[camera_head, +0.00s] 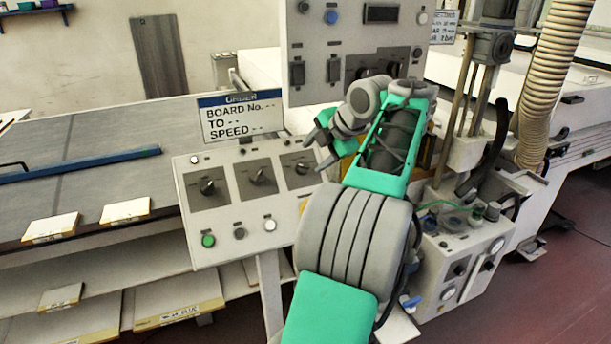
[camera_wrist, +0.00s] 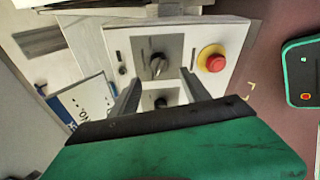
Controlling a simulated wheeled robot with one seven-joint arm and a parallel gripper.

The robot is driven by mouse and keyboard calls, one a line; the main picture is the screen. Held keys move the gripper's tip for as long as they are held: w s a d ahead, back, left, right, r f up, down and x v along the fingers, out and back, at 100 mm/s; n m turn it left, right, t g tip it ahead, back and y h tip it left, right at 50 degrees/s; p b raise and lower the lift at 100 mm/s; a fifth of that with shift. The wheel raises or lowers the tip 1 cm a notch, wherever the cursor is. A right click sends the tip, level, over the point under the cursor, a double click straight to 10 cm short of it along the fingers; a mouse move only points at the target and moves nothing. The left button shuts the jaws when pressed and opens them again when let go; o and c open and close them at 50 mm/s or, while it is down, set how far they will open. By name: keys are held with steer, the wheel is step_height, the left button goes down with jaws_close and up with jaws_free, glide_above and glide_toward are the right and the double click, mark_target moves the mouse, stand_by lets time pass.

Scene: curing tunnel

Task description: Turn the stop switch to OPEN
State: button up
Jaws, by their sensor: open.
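A sloped control panel (camera_head: 235,215) carries a row of three black rotary switches on grey plates: left (camera_head: 207,187), middle (camera_head: 258,177) and right (camera_head: 302,167). Their labels are too small to read, so I cannot tell which is the stop switch. My gripper (camera_head: 320,150) is above the panel's right end, its fingers apart and nothing between them touching. In the wrist view, one rotary switch (camera_wrist: 157,65) lies just beyond the fingertips of my gripper (camera_wrist: 160,80). Another switch (camera_wrist: 160,102) shows between the fingers. Contact with either is not visible.
A red mushroom button (camera_wrist: 214,62) on a yellow base sits beside the farther switch. An order sign (camera_head: 240,115) stands behind the panel. A taller panel (camera_head: 300,40) rises behind.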

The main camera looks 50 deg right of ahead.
mark_target(304, 165)
steer(key=x, duration=0.7)
steer(key=shift+w+f, duration=0.15)
steer(key=shift+f, duration=0.1)
jaws_close()
